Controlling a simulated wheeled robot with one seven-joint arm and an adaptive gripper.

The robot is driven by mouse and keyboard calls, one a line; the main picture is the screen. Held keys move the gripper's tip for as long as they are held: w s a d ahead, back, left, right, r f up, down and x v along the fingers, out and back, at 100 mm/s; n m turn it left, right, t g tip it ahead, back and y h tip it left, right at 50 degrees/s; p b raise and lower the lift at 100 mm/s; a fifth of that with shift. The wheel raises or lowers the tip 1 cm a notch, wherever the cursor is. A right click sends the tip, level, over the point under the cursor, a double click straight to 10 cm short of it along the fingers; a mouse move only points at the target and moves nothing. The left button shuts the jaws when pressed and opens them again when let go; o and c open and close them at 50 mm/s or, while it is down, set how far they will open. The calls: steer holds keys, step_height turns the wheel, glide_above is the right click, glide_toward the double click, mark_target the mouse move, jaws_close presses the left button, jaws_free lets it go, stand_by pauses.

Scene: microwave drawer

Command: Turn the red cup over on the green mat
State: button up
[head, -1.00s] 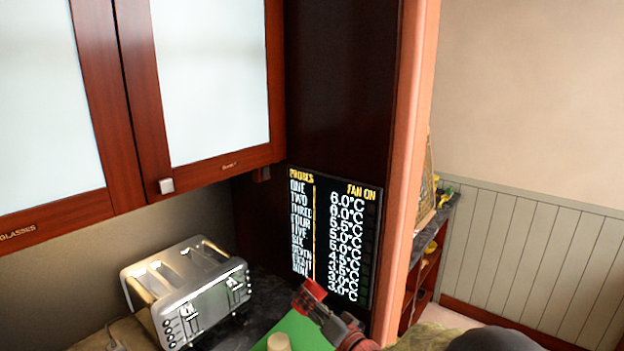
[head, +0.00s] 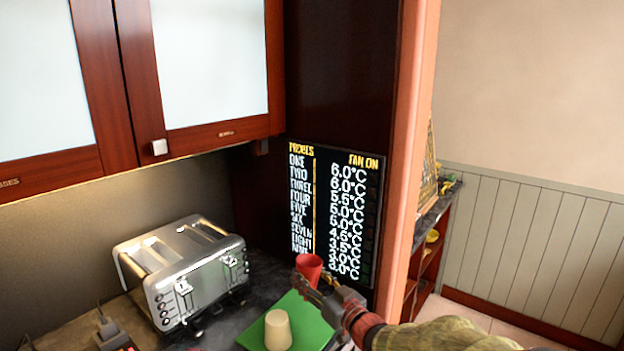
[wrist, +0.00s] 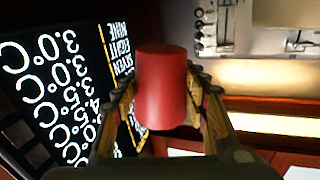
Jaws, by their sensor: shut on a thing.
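The red cup (head: 309,267) is held in the air above the back right part of the green mat (head: 310,325). In the head view its wider rim is at the top and it looks roughly upright. My gripper (head: 322,287) comes from the lower right and is shut on the cup. In the wrist view the red cup (wrist: 162,90) sits between the two fingers of my gripper (wrist: 163,105), one on each side. Part of the cup's lower side is hidden by the fingers in the head view.
A beige cup (head: 278,330) stands on the mat, left of the red cup. A silver toaster (head: 185,275) stands to the left on the dark counter. A dark panel with a temperature list (head: 335,210) rises close behind the red cup. Cabinets (head: 200,70) hang above.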

steer(key=shift+n, duration=0.5)
steer(key=n+b, duration=0.2)
steer(key=b, duration=0.2)
steer(key=shift+f, duration=0.2)
steer(key=shift+n+b, duration=0.3)
steer(key=shift+n, duration=0.6)
steer(key=shift+r+n+p, duration=0.25)
steer(key=shift+n+p, duration=0.05)
steer(key=shift+n, duration=0.6)
